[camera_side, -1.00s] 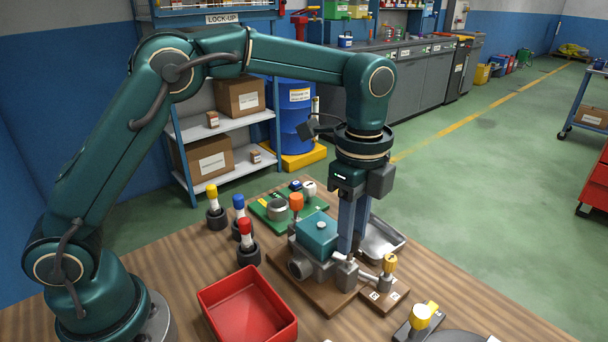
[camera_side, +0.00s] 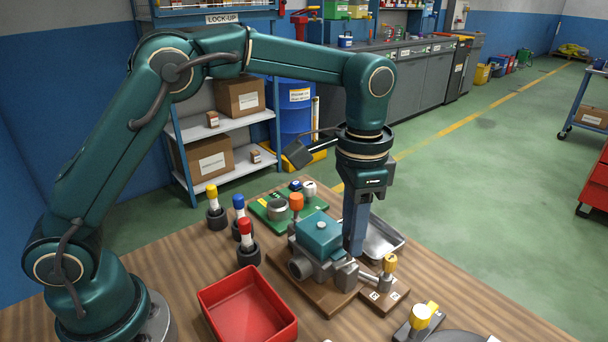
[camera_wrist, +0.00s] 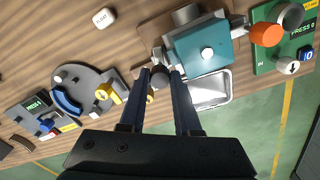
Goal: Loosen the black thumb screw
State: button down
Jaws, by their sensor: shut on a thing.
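The black thumb screw (camera_wrist: 160,80) shows in the wrist view as a dark round head between my fingertips. My gripper (camera_wrist: 163,75) is shut on it, with one finger on each side. In the side view my gripper (camera_side: 353,250) points straight down beside the teal-topped housing (camera_side: 319,234), and its fingers hide the screw. The teal top also shows in the wrist view (camera_wrist: 205,46). How far the screw is turned cannot be told.
A yellow knob (camera_side: 390,262) stands close to the right of my fingers. A metal tray (camera_side: 383,238) lies behind them. A red bin (camera_side: 247,307) stands front left. Coloured-capped pieces and a green board (camera_side: 262,214) are farther left.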

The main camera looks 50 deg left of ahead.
jog(key=shift+n, duration=1.6)
jog(key=c, duration=0.6)
grip_release()
jog(key=shift+r, duration=0.15)
jog(key=shift+r, duration=2.45)
